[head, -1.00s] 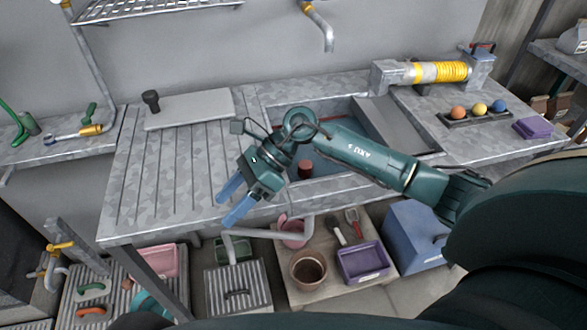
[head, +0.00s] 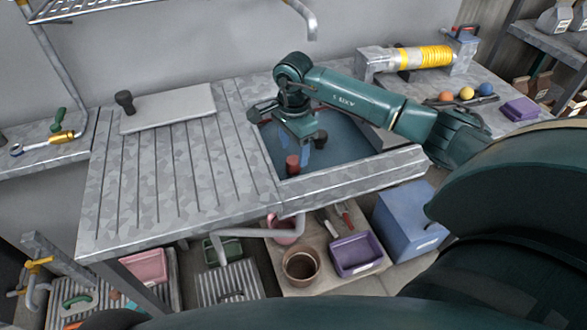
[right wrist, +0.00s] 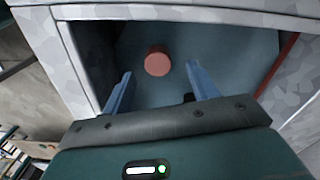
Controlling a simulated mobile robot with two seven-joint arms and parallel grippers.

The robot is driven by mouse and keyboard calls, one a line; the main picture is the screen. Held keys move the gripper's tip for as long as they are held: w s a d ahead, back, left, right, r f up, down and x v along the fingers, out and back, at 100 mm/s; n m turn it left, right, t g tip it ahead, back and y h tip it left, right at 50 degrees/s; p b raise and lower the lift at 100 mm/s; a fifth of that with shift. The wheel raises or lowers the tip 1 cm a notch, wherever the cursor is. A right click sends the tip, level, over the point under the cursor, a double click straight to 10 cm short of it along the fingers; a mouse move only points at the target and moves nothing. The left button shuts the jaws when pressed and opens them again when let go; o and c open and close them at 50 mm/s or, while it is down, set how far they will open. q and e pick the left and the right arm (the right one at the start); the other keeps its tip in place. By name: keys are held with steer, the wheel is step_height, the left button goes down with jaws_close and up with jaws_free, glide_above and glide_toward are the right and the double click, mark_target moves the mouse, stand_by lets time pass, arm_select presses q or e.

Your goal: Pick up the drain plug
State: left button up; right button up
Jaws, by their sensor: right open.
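A short red cylinder, which looks like the drain plug (head: 292,164), stands upright in the blue-grey sink basin (head: 345,145). It also shows in the right wrist view (right wrist: 157,62), ahead of the fingers and between their tips in the picture. My right gripper (head: 295,153) is over the basin, pointing down, with its blue fingers partly hidden by its body. In the wrist view the right gripper (right wrist: 159,70) is open, with nothing held. I cannot tell how far the tips are above the plug. My left gripper is not in view.
The basin's front rim (head: 350,180) and side walls surround the gripper. A small dark piece (head: 320,138) shows beside the gripper in the basin. A white board (head: 168,107) lies on the ribbed drainboard at left. A tap (head: 303,22) hangs behind. Coloured balls (head: 466,94) stand at right.

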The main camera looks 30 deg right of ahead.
mark_target(293, 160)
step_height(293, 160, down, 5)
steer(key=shift+s+a+f+p, duration=0.1)
steer(key=shift+s+p, duration=0.05)
steer(key=shift+p, duration=0.25)
steer(key=shift+c, duration=0.2)
steer(key=c, duration=1.1)
